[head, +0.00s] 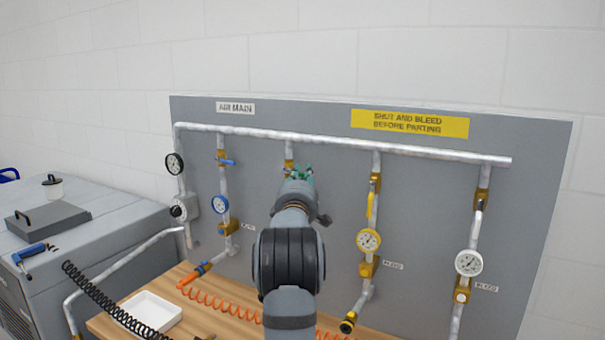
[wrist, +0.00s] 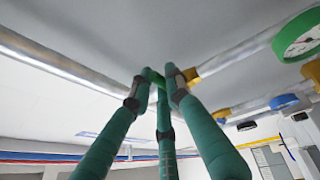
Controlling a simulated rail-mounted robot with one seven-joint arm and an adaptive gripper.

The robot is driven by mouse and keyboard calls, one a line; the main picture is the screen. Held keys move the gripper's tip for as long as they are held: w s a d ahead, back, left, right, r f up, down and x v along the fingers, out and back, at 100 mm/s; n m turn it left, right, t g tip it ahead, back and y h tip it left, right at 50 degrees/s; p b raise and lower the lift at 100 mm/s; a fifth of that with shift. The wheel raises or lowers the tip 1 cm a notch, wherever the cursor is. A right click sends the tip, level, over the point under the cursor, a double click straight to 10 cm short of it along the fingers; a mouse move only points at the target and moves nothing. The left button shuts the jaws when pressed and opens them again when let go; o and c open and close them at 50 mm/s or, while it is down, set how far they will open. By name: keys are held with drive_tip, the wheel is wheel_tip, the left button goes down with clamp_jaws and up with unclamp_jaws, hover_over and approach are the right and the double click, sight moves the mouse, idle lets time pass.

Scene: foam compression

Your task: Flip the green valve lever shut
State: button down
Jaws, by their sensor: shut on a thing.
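The green valve lever (wrist: 158,83) shows as a small green piece between my fingertips in the wrist view. Brass fitting (wrist: 193,77) lies just beside it on the pipe. My gripper (wrist: 158,77), with three teal fingers, is shut on the lever, and the fingers hide most of it. In the head view my gripper (head: 300,174) is at the third drop from the left, near its top. There my arm and fingers hide the lever and most of that drop. The lever's exact angle cannot be told. A green gauge (wrist: 302,36) is at upper right in the wrist view.
A blue-handled valve (head: 226,162) stands on the drop to the left, a yellow lever (head: 371,198) on the drop to the right. A silver pipe (head: 340,143) runs above. An orange coiled hose (head: 225,306) and white tray (head: 150,311) are below.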

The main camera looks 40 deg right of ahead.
drive_tip(key=c, duration=1.7)
unclamp_jaws()
drive_tip(key=shift+o, duration=0.2)
drive_tip(key=v, duration=1.2)
